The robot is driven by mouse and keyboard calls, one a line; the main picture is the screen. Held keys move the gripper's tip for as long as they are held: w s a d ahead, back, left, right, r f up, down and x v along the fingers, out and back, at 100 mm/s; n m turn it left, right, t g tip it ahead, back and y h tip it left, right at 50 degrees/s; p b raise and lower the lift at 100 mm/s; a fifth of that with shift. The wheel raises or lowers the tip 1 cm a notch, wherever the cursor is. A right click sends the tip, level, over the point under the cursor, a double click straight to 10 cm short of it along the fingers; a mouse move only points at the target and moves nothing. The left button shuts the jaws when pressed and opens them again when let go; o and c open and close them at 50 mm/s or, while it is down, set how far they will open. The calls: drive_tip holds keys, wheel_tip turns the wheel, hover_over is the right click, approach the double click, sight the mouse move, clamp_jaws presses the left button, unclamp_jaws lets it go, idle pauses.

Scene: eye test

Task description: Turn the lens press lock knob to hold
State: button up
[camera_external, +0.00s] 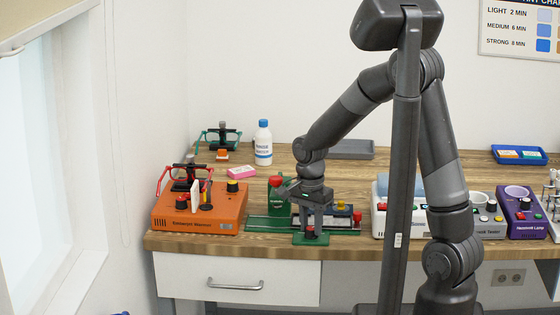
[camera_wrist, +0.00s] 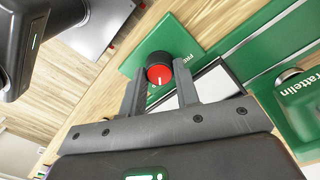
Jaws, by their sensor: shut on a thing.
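The lens press is a green machine with an upright green body (camera_external: 279,209) and a low green base at the front edge of the wooden table. Its lock knob (camera_wrist: 158,68) is black with a red face and a short white mark, on a green plate (camera_wrist: 128,66) with partly hidden white lettering. In the external view the knob (camera_external: 310,233) is small, and its mark cannot be read. My gripper (camera_wrist: 161,92) is shut on the knob, one finger on each side; it also shows in the external view (camera_external: 310,226), pointing down from above.
An orange warmer (camera_external: 172,217) stands left of the press. A white bottle (camera_external: 263,143), pink box (camera_external: 241,172) and grey tray (camera_external: 352,149) are behind.

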sight(310, 228)
drive_tip(key=o, duration=1)
drive_tip(key=shift+r, duration=0.15)
wheel_tip(310, 228, up, 11)
drive_tip(key=shift+w+a+f, duration=0.1)
drive_tip(key=shift+a+f, duration=0.05)
drive_tip(key=shift+f, duration=0.05)
drive_tip(key=w+d+r+n+t+y, duration=0.1)
drive_tip(key=d+r, duration=0.3)
drive_tip(key=d, duration=0.6)
drive_tip(key=w+d+r+n+t, duration=0.1)
drive_tip(key=d+r+n+t, duration=0.15)
drive_tip(key=d, duration=0.65)
drive_tip(key=s+d+n, duration=0.1)
drive_tip(key=s+d, duration=0.1)
drive_tip(key=d, duration=0.3)
drive_tip(key=s+d+r+t, duration=0.1)
drive_tip(key=s+d, duration=0.1)
drive_tip(key=d, duration=0.2)
drive_tip(key=s+d+n+t, duration=0.1)
drive_tip(key=s+d, duration=0.2)
drive_tip(key=d, duration=0.2)
drive_tip(key=shift+d+r+n+h, duration=0.3)
drive_tip(key=shift+d+r+n, duration=0.05)
drive_tip(key=shift+r, duration=0.05)
